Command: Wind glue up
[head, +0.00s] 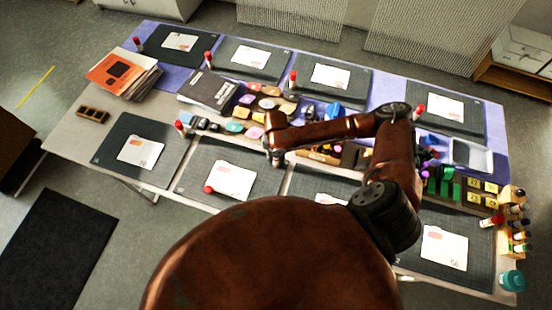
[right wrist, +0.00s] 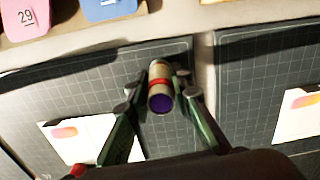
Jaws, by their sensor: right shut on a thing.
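My right gripper (head: 277,160) is shut and points down above the gap between two dark cutting mats at the front middle of the table. In the right wrist view its fingers (right wrist: 158,95) hold a glue stick (right wrist: 161,78), a pale tube with a red band and a purple round end facing the camera. A red piece that looks like a cap (head: 209,189) lies at the left edge of a white card (head: 235,180); it also shows in the right wrist view (right wrist: 77,170). My left gripper is out of view.
Several red-capped sticks, one being this left-hand stick (head: 180,127), stand around the table. Coloured pads (head: 237,128), a dark book (head: 209,89) and an orange-topped stack (head: 117,73) fill the middle and left. A wooden rack of bottles (head: 507,225) stands at the right edge.

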